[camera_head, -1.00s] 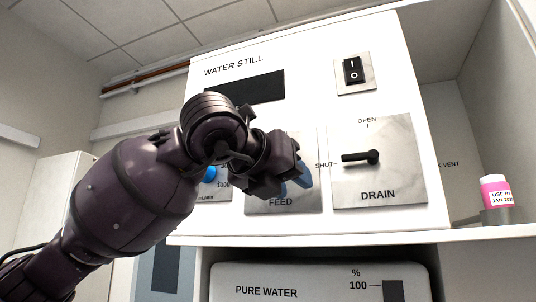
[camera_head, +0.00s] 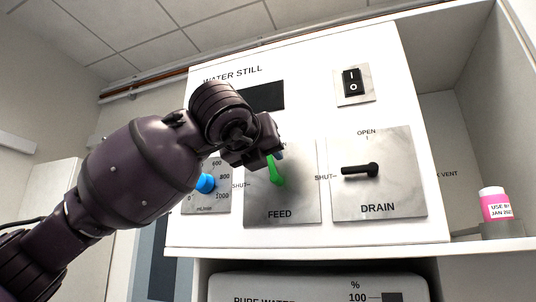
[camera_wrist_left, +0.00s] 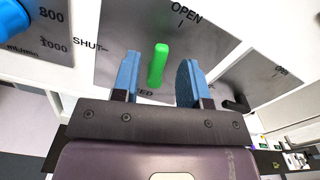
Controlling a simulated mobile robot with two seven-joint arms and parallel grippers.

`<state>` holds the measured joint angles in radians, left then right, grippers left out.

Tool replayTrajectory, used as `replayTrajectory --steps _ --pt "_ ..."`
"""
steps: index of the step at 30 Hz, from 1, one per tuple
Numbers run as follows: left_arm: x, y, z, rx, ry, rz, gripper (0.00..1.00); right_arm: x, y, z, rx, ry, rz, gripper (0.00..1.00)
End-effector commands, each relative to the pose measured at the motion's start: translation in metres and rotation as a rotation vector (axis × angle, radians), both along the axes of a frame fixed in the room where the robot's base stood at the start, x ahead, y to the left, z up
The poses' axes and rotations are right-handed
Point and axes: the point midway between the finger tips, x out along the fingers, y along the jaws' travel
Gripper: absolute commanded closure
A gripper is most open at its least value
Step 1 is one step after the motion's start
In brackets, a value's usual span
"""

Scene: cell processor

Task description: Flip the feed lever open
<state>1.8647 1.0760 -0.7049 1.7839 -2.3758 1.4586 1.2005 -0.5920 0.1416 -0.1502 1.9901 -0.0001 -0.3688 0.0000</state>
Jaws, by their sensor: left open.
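The feed lever (camera_head: 276,172) is bright green and sits on the FEED plate (camera_head: 300,200) of the white water still. It stands nearly upright, tilted slightly left in the head view. In the left wrist view the lever (camera_wrist_left: 158,64) points up toward the OPEN mark, away from SHUT at the left. My left gripper (camera_head: 276,152) is at the lever's upper end and partly covers the plate. Its two blue fingers are apart, one on each side of the lever in the wrist view, with gaps visible. My right gripper is not in view.
A black drain lever (camera_head: 360,170) lies level toward SHUT on the plate at right. A blue knob (camera_head: 204,184) is left of the feed plate. A black power switch (camera_head: 352,82) is above. A pink-labelled bottle (camera_head: 495,204) stands on the right shelf.

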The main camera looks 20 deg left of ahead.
Motion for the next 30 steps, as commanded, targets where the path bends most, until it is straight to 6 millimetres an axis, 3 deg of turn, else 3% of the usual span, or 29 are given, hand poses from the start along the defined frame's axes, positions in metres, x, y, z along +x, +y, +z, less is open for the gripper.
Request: replayTrajectory --steps 7,17,25,30 --pt "0.022 -0.001 0.0 0.0 0.001 0.0 0.6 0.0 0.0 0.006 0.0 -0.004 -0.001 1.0" --pt "0.025 -0.001 -0.001 0.001 0.001 -0.001 0.6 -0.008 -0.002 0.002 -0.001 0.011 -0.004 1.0" --pt "0.025 -0.001 0.0 0.001 0.001 -0.001 0.98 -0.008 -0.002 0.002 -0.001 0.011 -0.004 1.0" --pt "0.025 -0.001 0.0 0.007 0.0 -0.001 1.0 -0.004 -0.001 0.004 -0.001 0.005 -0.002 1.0"
